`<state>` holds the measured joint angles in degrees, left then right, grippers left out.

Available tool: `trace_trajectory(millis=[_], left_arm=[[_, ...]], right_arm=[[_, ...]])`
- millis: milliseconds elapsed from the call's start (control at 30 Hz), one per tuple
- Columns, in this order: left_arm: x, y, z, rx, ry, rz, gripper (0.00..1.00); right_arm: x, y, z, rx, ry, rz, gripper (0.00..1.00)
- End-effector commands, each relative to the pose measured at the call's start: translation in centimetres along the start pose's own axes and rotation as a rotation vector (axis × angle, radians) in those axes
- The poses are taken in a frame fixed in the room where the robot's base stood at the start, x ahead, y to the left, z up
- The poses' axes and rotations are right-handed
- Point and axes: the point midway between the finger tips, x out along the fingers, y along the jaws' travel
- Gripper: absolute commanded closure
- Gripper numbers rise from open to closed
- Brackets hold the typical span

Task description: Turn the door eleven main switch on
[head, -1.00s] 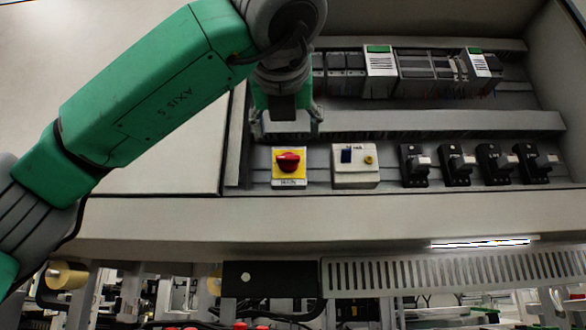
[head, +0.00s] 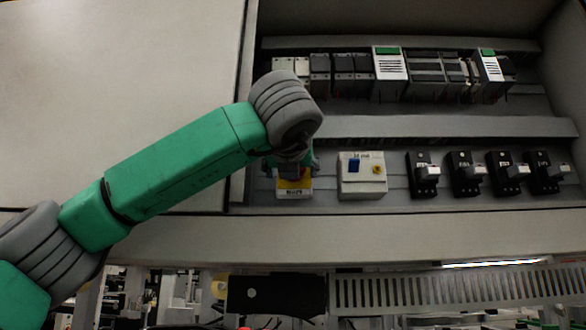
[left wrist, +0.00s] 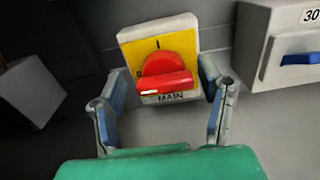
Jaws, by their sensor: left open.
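The main switch is a red rotary knob (left wrist: 164,78) on a yellow plate (left wrist: 185,52) in a pale housing, labelled MAIN below. In the left wrist view an "I" is at the plate's top; the knob's bar lies roughly sideways, with a white mark at its left end. In the head view my arm hides most of the switch; its label (head: 295,193) shows. My left gripper (left wrist: 162,70) is open and empty, one finger to each side of the knob. It also shows in the head view (head: 293,168). I cannot tell whether it touches the switch. My right gripper is not in view.
Right of the switch is a pale box (head: 362,178) with a blue part and a yellow part. Several black breakers (head: 424,175) stand further right. A module row (head: 390,75) is above. The cabinet's lower edge (head: 400,228) juts below; a closed panel (head: 120,90) is left.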

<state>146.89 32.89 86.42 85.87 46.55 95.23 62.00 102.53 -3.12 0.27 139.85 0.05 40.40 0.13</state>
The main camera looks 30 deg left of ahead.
Motion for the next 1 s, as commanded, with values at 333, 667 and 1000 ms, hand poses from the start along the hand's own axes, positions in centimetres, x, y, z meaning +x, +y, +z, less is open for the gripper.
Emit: trace_trajectory(millis=[333, 667, 1000], left_arm=[[-0.27, -0.18, 0.08, 0.001, -0.001, 0.000, 0.90], [-0.39, -0.03, 0.16, 0.036, -0.005, -0.001, 0.90], [-0.49, -0.03, 0.21, 0.253, -0.006, 0.001, 0.90]], right_arm=[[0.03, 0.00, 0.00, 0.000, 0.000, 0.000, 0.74], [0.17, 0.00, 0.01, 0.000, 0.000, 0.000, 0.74], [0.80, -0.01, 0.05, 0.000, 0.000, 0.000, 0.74]])
